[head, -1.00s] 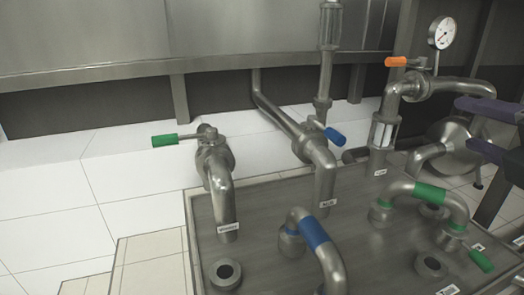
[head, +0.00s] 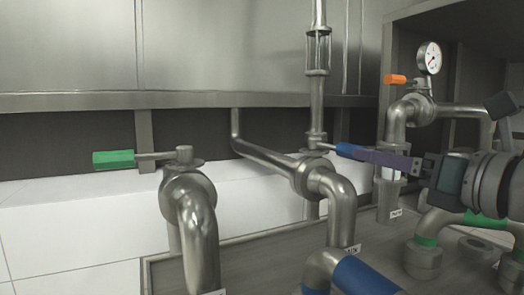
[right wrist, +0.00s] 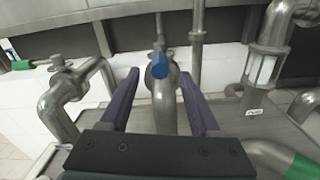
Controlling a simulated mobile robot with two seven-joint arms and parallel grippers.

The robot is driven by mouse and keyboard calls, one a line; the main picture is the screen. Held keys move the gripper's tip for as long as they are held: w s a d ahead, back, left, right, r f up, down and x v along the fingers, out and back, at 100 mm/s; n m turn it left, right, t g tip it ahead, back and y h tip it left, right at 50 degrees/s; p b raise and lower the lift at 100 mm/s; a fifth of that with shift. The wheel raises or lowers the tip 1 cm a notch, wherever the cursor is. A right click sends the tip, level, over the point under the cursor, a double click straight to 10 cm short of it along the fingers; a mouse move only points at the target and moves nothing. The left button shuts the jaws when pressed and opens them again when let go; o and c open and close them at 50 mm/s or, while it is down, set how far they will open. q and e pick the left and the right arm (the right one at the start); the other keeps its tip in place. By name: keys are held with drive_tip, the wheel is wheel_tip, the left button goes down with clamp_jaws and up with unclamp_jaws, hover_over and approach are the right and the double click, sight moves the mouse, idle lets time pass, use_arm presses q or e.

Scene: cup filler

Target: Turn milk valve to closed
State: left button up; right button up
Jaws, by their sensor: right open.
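The valve with the blue handle (head: 349,151) sits on the middle pipe (head: 333,190), whose small label (head: 352,249) seems to read MILK. The handle sticks out to the right of its valve in the head view. My right gripper (head: 372,156) is open, its purple fingers at the handle's outer end. In the right wrist view the blue handle (right wrist: 160,66) points toward the camera and shows between the two spread fingertips, with gaps on both sides. I cannot tell how deep between the fingers it sits. My left gripper is not in view.
A green-handled valve (head: 114,159) stands on the left pipe. An orange-handled valve (head: 395,80) and a gauge (head: 429,58) are at the right. A blue-banded pipe (head: 362,278) rises in front. A sight glass (right wrist: 263,70) stands right of my fingers.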

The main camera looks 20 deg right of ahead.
sight(347, 150)
drive_tip(key=shift+w+a+p, duration=0.2)
drive_tip(key=shift+w+p, duration=0.05)
drive_tip(key=shift+w, duration=1.65)
drive_tip(key=shift+w+a+p, duration=0.15)
drive_tip(key=shift+w+p, duration=0.05)
drive_tip(key=shift+w, duration=1.7)
clamp_jaws()
